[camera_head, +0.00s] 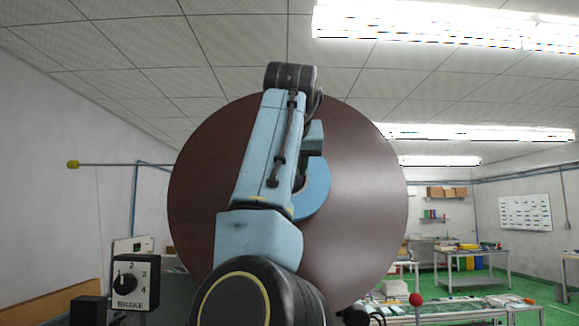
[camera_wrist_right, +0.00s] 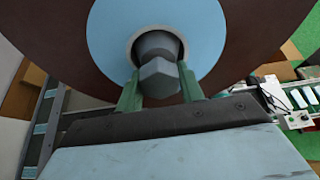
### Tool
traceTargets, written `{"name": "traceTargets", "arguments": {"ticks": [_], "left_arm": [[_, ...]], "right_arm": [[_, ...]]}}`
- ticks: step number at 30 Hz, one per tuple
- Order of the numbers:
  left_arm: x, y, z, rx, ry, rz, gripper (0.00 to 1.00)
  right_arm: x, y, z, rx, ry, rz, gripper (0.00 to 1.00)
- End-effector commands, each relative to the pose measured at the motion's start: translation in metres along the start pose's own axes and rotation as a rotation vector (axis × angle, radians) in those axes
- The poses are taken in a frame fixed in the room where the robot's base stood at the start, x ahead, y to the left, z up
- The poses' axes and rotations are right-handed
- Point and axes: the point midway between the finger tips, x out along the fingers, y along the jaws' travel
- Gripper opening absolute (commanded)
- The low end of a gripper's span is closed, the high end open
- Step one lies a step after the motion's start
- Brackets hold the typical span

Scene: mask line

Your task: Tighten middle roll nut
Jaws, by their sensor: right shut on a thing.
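The roll is a large dark brown disc (camera_head: 360,200) with a light blue core (camera_head: 316,190) in the head view. The disc (camera_wrist_right: 60,35) and the core ring (camera_wrist_right: 107,35) also show in the right wrist view. A grey hexagonal nut (camera_wrist_right: 159,78) sits at the centre of the core on a grey shaft end. My right gripper (camera_wrist_right: 159,84) has its two green fingers on either side of the nut, shut on it. In the head view my right arm covers the nut and the gripper. My left gripper is in neither view.
A brake dial box (camera_head: 136,283) stands at the lower left, near a thin rod with a yellow tip (camera_head: 73,164). A red knob (camera_head: 416,299) is at the lower right. Workbenches (camera_head: 470,257) and a whiteboard (camera_head: 525,213) are far behind on the right.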

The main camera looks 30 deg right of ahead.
Motion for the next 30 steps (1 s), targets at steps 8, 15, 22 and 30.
{"name": "traceTargets", "arguments": {"ticks": [8, 15, 22, 30], "left_arm": [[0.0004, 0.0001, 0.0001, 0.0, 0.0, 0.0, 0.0], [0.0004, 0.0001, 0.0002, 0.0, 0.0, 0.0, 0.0], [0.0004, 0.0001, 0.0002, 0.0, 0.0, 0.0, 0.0], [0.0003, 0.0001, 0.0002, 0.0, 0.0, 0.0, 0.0]], "right_arm": [[0.0027, 0.0021, -0.0042, 0.081, 0.015, 0.022, 0.15], [0.0032, 0.0019, -0.0045, 0.098, 0.016, 0.025, 0.15], [0.0033, 0.0019, -0.0045, 0.097, 0.016, 0.025, 0.15], [0.002, 0.0012, -0.0027, 0.098, 0.009, 0.025, 0.59]]}}
